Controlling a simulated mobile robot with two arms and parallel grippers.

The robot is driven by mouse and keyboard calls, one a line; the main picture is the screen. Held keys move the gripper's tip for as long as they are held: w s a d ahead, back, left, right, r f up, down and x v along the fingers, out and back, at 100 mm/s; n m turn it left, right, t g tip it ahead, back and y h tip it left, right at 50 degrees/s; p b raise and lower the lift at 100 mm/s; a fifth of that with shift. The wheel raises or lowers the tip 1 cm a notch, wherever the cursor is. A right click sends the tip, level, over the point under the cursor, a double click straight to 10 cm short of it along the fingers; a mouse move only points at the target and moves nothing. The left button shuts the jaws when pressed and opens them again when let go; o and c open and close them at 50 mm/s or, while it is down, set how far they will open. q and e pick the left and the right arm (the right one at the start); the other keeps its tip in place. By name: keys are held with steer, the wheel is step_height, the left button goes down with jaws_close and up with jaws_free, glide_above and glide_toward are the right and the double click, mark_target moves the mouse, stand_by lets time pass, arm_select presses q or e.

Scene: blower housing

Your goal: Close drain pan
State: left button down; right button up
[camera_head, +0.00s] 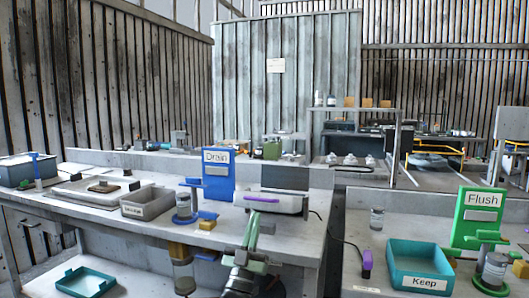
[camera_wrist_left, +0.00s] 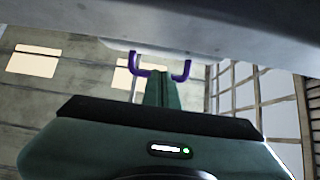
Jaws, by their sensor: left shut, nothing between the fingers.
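A white housing (camera_head: 278,203) with a dark upright panel stands on the left bench, right of the blue Drain board. A purple handle (camera_head: 262,199) is on its front; I take this front part to be the drain pan, but how far it stands out is unclear. My left gripper (camera_head: 251,219) comes up from below, green fingers shut and empty, just in front of and below the handle. In the left wrist view the fingers (camera_wrist_left: 162,78) sit between the two arms of the purple handle (camera_wrist_left: 134,65), under a pale edge. Contact cannot be told. My right gripper is not in view.
On the right bench are a teal Keep tray (camera_head: 419,258) and a green Flush board (camera_head: 478,218). A gap separates the benches.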

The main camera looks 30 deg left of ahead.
stand_by(0.5)
arm_select(q)
steer(key=v, duration=0.7)
step_height(320, 180, up, 16)
steer(key=g+h+p, duration=0.2)
steer(key=g+p, duration=0.5)
steer(key=p, duration=1.7)
glide_above(268, 201)
steer(key=s+a, duration=0.2)
steer(key=a, duration=0.1)
steer(key=shift+s+d+f+p, duration=0.1)
steer(key=shift+f+p, duration=0.35)
steer(key=shift+f, duration=1.4)
arm_select(e)
steer(key=s+d+r, duration=0.2)
steer(key=s, duration=0.7)
steer(key=s+d+r+g, duration=0.1)
steer(key=s+d+r, duration=0.1)
steer(key=s, duration=0.7)
steer(key=shift+d+r+g, duration=0.2)
steer(key=shift+r+g, duration=0.1)
steer(key=shift+r, duration=0.1)
